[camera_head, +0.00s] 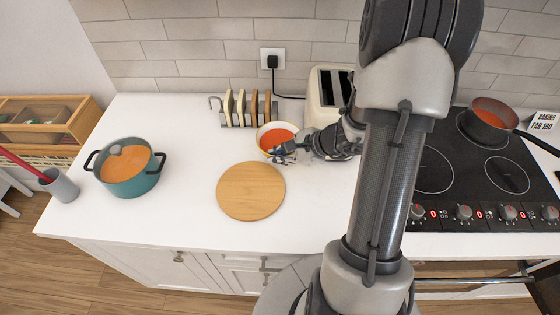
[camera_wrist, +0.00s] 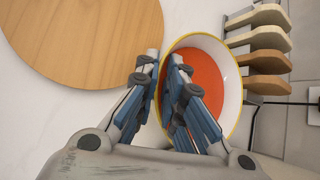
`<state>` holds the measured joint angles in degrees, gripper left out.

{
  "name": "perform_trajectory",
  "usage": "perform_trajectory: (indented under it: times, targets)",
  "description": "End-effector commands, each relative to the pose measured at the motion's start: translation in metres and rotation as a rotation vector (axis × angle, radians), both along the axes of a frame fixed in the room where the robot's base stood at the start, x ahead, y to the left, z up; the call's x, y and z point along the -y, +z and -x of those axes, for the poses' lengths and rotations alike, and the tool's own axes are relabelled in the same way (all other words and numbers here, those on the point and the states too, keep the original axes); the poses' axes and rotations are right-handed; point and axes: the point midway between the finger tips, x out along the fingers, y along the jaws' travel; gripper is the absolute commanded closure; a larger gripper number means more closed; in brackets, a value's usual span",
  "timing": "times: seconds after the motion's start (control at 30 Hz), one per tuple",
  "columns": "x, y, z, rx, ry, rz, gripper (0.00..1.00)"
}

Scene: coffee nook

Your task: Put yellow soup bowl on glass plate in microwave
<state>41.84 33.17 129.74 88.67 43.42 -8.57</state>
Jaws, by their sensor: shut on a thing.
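The yellow soup bowl (camera_head: 270,130) stands on the white counter, white inside with a yellow rim and orange-red soup in it. My gripper (camera_head: 285,155) reaches it from the right and is shut on its near rim. In the wrist view my gripper (camera_wrist: 165,62) has one finger inside the bowl (camera_wrist: 230,95) and one outside, with the bowl wall between them. The bowl looks upright; I cannot tell whether it is lifted. Neither the microwave nor the glass plate is in view.
A round wooden board (camera_head: 250,192) lies just in front of the bowl. A toast rack (camera_head: 245,110) and a toaster (camera_head: 328,92) stand close behind. A teal pot (camera_head: 133,175) is at the left. A stove (camera_head: 480,165) with a pan (camera_head: 490,122) is at the right.

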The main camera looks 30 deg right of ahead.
Motion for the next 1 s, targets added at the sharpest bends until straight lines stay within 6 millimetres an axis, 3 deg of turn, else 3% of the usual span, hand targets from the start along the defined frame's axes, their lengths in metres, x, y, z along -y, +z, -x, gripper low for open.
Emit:
perform_trajectory:
  times: [0.13,0.47,0.5,0.77,1.0]
  targets:
    - [0.0003,-0.016,-0.0008,0.003,0.0,-0.001,1.0]
    - [0.0005,-0.0169,-0.0011,0.004,0.001,0.002,1.0]
    - [0.0001,-0.0174,-0.0002,0.001,0.0,0.001,0.88]
    - [0.0002,-0.0174,-0.0002,0.001,-0.001,0.0,0.71]
    - [0.0001,-0.0174,-0.0002,0.001,-0.001,0.0,0.71]
